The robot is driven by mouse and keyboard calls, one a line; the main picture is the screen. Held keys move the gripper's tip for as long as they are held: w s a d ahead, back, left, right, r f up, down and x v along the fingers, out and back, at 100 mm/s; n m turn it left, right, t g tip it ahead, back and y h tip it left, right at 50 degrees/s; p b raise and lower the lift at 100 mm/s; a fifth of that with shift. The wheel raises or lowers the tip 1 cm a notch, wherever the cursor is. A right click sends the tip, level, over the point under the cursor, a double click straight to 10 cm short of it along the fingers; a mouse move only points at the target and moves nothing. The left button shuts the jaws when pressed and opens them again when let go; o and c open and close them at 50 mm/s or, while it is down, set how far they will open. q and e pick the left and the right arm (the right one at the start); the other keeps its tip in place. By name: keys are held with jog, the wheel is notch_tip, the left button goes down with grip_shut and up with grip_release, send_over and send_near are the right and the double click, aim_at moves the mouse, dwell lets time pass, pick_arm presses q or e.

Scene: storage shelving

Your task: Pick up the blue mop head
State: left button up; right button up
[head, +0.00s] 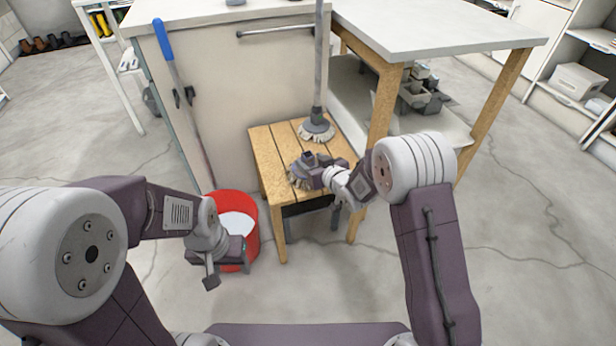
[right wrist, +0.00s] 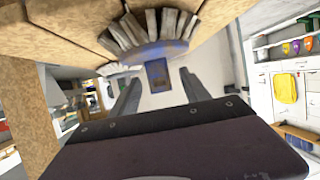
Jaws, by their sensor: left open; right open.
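The blue mop head (head: 299,170), with pale strands and a dark socket, lies on the small wooden stool (head: 268,160). My right gripper (head: 317,172) is open right at it, partly hiding it in the head view. In the right wrist view, the mop head's blue body (right wrist: 152,52) and dark socket lie ahead of and between the two open fingers (right wrist: 160,92). I cannot tell whether the fingers touch it. My left gripper (head: 212,268) is open and empty, low in front of the red bucket.
A second mop with a grey pole (head: 318,75) stands upright on the stool behind the blue mop head. The red bucket (head: 250,215) is left of the stool, with a blue-handled pole (head: 166,45) above it. A white-topped table (head: 430,30) stands close on the right.

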jog(key=shift+w+a+f, duration=0.2)
jog(key=shift+w, duration=0.15)
jog(key=b+x, duration=0.3)
jog(key=x, duration=0.1)
jog(key=shift+f+b, duration=0.35)
jog(key=shift+w+a, duration=0.2)
jog(key=shift+w, duration=0.15)
jog(key=shift+r, duration=0.1)
grip_shut()
